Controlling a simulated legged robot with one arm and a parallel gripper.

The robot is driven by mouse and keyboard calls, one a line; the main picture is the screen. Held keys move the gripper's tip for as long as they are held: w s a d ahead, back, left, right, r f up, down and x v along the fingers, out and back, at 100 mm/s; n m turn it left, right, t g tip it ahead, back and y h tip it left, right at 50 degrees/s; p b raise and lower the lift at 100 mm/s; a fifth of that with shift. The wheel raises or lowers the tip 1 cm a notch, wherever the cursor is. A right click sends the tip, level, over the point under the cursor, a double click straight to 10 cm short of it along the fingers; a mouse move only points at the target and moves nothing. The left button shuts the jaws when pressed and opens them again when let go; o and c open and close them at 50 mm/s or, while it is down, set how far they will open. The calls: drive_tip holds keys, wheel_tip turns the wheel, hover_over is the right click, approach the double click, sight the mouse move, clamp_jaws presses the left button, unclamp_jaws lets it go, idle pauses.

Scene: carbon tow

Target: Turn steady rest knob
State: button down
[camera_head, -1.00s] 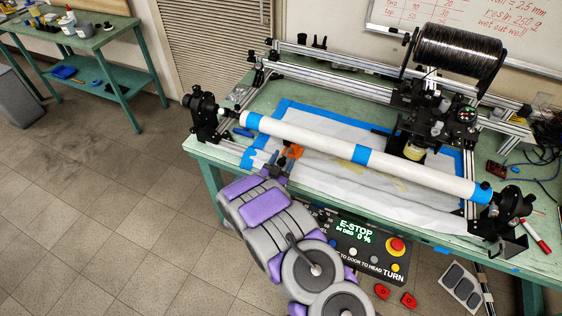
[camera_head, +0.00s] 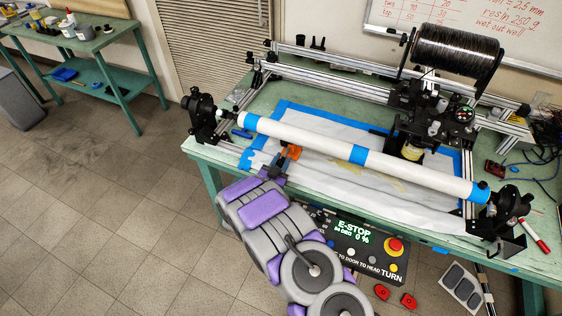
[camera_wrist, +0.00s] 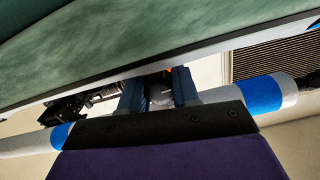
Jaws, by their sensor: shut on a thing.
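A white tube (camera_head: 300,142) with blue bands spans the winding machine above the green bench. Orange steady rest parts (camera_head: 291,152) show beneath the tube, left of its middle, at the bench's front edge. My gripper (camera_head: 277,170) reaches up to them from the front. In the wrist view, my gripper (camera_wrist: 160,90) has its two dark blue fingers shut on a small dark grey knob (camera_wrist: 160,97). Most of the knob is hidden behind the fingers and the palm. The tube (camera_wrist: 215,95) passes behind the fingers there.
A black spool (camera_head: 455,55) sits on the carriage.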

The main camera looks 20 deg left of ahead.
drive_tip(key=shift+w+a+r, duration=0.1)
drive_tip(key=shift+a, duration=0.1)
drive_tip(key=shift+r+p, duration=0.1)
drive_tip(key=shift+p, duration=0.3)
drive_tip(key=shift+n+p, duration=0.7)
drive_tip(key=shift+p, duration=0.15)
drive_tip(key=shift+n, duration=0.4)
drive_tip(key=c, duration=1.1)
unclamp_jaws()
drive_tip(key=shift+o, duration=1.4)
drive_tip(key=shift+d, duration=0.1)
drive_tip(key=s+a+p, duration=0.1)
drive_tip(key=s+p, duration=0.2)
drive_tip(key=s, duration=1.4)
drive_tip(key=shift+s+a+f, duration=0.15)
drive_tip(key=shift+a+f, duration=0.05)
